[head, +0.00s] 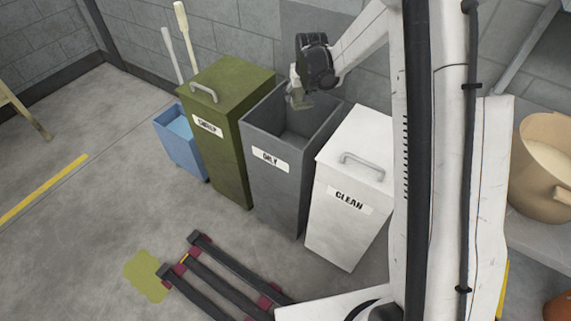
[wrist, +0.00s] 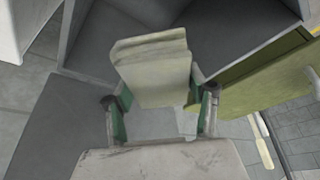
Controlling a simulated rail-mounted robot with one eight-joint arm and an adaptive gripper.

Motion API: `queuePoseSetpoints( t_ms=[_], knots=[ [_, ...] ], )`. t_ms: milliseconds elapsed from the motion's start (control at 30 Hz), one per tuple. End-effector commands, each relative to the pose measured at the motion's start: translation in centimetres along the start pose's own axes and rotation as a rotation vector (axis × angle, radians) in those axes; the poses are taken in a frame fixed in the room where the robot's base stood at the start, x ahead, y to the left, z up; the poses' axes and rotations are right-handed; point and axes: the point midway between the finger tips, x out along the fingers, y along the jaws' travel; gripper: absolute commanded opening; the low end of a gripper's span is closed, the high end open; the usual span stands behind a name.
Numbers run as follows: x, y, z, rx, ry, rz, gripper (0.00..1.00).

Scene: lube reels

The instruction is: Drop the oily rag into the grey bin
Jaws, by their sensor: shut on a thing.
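The grey bin (head: 273,190), labelled "OILY", stands open between a green bin and a white bin, with its lid raised at the back. My gripper (head: 298,92) is over the back part of its mouth, pointing down. It is shut on the oily rag (head: 301,101), a small folded greyish-olive cloth. In the wrist view the rag (wrist: 152,68) sits between the two green-sided fingers (wrist: 160,108), with the bin's dark interior (wrist: 120,30) behind it. How far the rag is above or inside the rim is hard to tell.
The green bin (head: 226,150) is shut, left of the grey bin. The white "CLEAN" bin (head: 340,205) is shut, on the right. A blue bucket (head: 180,145) with handles stands at far left. A dark rack (head: 215,285) and a yellow-green patch (head: 148,275) are on the floor in front.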

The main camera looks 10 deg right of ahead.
Motion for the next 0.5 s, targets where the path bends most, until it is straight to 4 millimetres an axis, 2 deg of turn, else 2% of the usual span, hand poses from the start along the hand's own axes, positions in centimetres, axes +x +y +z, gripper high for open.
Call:
queuePoseSetpoints(
  t_ms=[300,500],
  knots=[
    [3.4,0.0,1.4,0.0,0.0,0.0,0.25],
    [4.5,0.0,1.8,0.0,0.0,0.0,0.25]
  ],
)
